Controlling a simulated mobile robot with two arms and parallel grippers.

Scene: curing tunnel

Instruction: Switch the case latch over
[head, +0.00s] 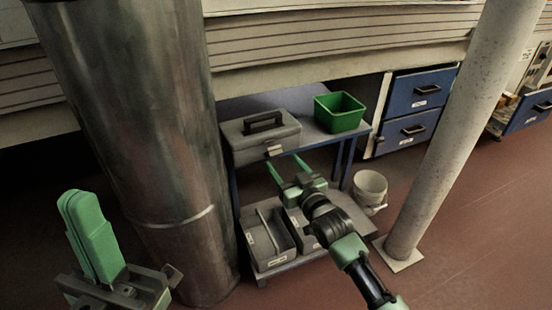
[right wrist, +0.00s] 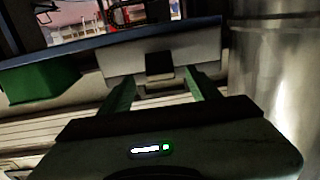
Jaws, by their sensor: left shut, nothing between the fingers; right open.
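The grey case (head: 240,146) with a dark carry handle lies on the top of a blue-framed bench. Its latch (head: 274,151) is a small light piece on the front face. My right gripper (head: 287,165) is open just in front of and below the latch. In the right wrist view, the case front (right wrist: 200,50) fills the upper middle, and the dark latch (right wrist: 159,64) shows between the two green fingers, with none seen touching it. My left gripper (head: 82,196) is shut and empty at lower left, far from the case.
A green bin (head: 339,112) stands right of the case. Grey bins (head: 268,240) sit on the lower shelf, and a white bucket (head: 369,188) stands beside it. A metal column (head: 150,120) rises close on the left, a pale post (head: 455,120) on the right.

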